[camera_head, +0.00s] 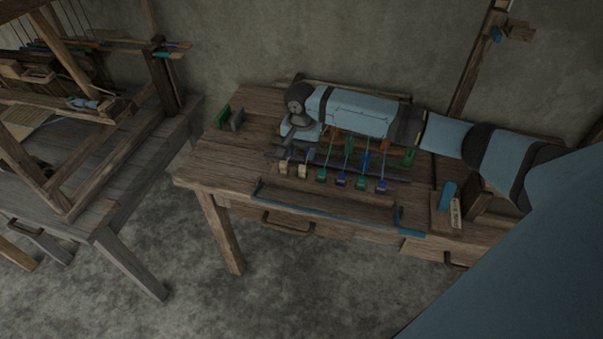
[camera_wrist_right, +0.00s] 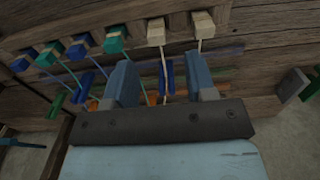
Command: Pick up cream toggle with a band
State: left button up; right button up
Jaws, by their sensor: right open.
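Two cream toggles sit at the left end of a row on the workbench, the outer one (camera_head: 283,168) and the inner one (camera_head: 302,170). In the right wrist view the inner cream toggle (camera_wrist_right: 156,32) is ahead of the gap between my fingers, and the outer cream toggle (camera_wrist_right: 203,23) is up and right of it. I cannot tell for sure which has a band. Cords run from both toward my gripper. My right gripper (camera_wrist_right: 162,80) is open, apart from both toggles, with a cord and a blue piece showing between its fingers. My left gripper is not in view.
Several green and blue toggles (camera_head: 361,183) continue the row. Green and grey blocks (camera_head: 230,120) stand at the bench's left end. A blue-edged strip (camera_head: 320,205) runs along the front. A tagged block (camera_head: 446,210) is at right. The wooden loom (camera_head: 90,150) stands left.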

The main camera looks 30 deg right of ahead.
aim_at(303, 166)
jog(key=shift+s+f, duration=0.15)
jog(key=shift+f, duration=1.4)
jog(key=shift+s+f, duration=0.1)
jog(key=shift+f, duration=1.4)
grip_shut()
